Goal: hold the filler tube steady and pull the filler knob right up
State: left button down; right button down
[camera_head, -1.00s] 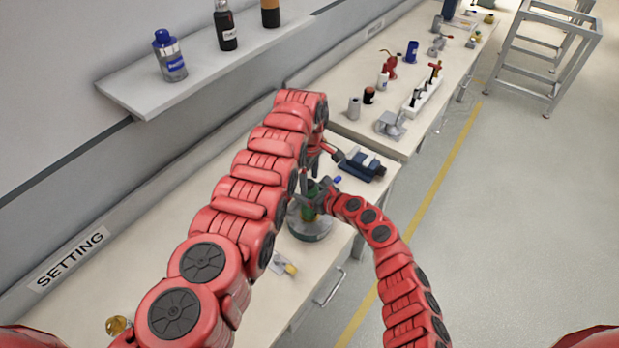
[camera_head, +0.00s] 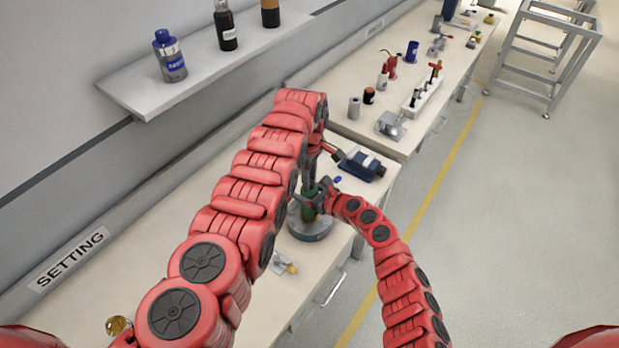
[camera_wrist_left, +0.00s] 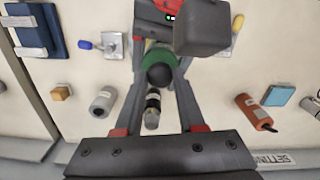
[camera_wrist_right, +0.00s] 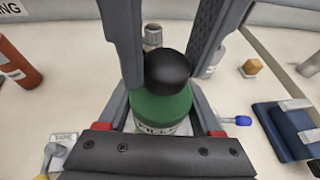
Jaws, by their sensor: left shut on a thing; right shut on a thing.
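The filler tube is a green upright cylinder (camera_head: 309,213) on a round grey base (camera_head: 312,235) on the near bench. It shows with a pale label in the right wrist view (camera_wrist_right: 160,108). The filler knob is a black dome (camera_wrist_right: 167,72) above the green tube; it also shows in the left wrist view (camera_wrist_left: 160,75). My right gripper (camera_head: 321,193) is shut on the tube from the right side. My left gripper (camera_head: 309,182) comes down from above and is shut on the knob, its fingers either side of it. My left arm hides part of the bench in the head view.
A dark blue device (camera_head: 362,165) stands just behind the tube. A small part with a yellow end (camera_head: 284,263) lies in front. A shelf with bottles (camera_head: 200,75) is on the wall at left.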

pick_arm(q)
jog(key=shift+s, duration=0.15)
pick_arm(e)
jog(key=shift+d, duration=0.15)
dwell(0.5)
pick_arm(q)
jog(key=shift+r, duration=2.45)
jog(key=c, duration=0.9)
grip_release()
pick_arm(e)
jog(key=shift+f, duration=0.1)
pick_arm(q)
jog(key=o, duration=0.4)
jog(key=shift+r, duration=0.1)
notch_tip(320, 180, up, 7)
jog(key=shift+r, duration=0.15)
jog(key=shift+w, duration=0.2)
